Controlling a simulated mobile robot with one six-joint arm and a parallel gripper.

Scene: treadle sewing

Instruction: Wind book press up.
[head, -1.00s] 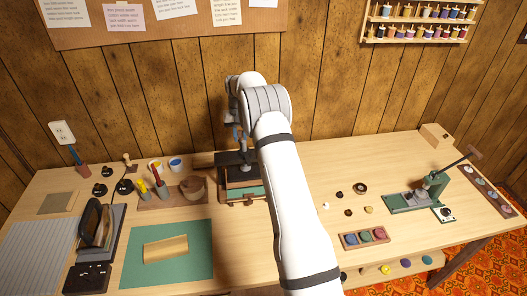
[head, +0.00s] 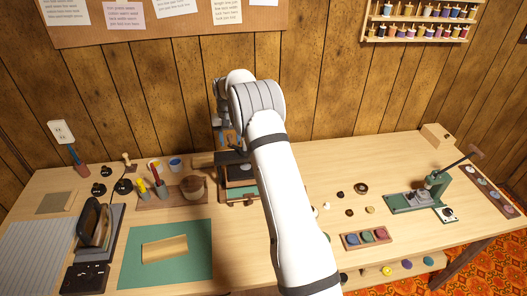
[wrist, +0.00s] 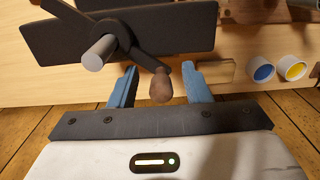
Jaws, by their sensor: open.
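The book press (head: 240,173) stands near the back of the table, partly hidden by my arm in the head view. In the wrist view its black crossbar (wrist: 190,28) spans the top, with a grey screw end (wrist: 98,53) and a dark two-armed handle around it. One handle arm ends in a brown knob (wrist: 161,86). My gripper (wrist: 159,78) is open, with one blue finger on each side of this knob and visible gaps on both sides. In the head view my gripper (head: 228,138) is above the press, its fingertips largely hidden.
Blue and yellow paint cups (wrist: 277,69) stand beside the press. A brown pot (head: 193,187) and a brush holder are left of it. A green mat (head: 190,265) lies in front. A green hand press (head: 420,200) stands far right. The wall is close behind.

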